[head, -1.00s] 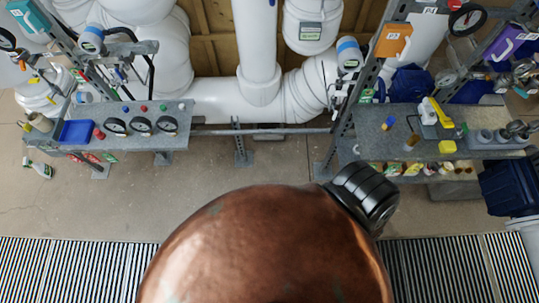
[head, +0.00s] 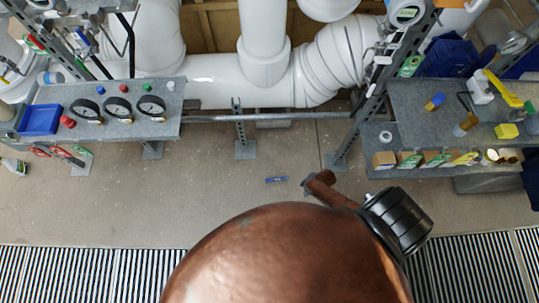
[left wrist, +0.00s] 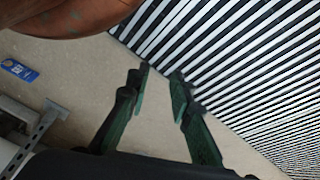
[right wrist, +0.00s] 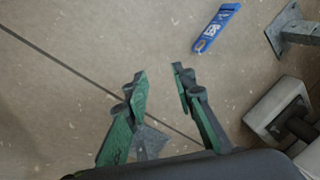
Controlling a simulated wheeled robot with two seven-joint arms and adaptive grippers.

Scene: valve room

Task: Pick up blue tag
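The blue tag (head: 276,180) lies flat on the concrete floor in front of the pipes. In the right wrist view the blue tag (right wrist: 216,28) shows white lettering and a hole at one end. My right gripper (right wrist: 160,70) is open and empty, with the tag beyond its fingertips and a little to the right. In the left wrist view the tag (left wrist: 19,70) lies at the left edge. My left gripper (left wrist: 160,75) is open and empty over the floor near the grating. Neither gripper's fingers can be made out in the head view.
A left shelf (head: 170,95) holds gauges and a blue tray (head: 40,119). A right shelf (head: 410,105) holds a yellow-handled valve and small parts. A post foot (right wrist: 298,32) stands right of the tag. Floor grating (head: 80,272) runs along the front. The floor around the tag is clear.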

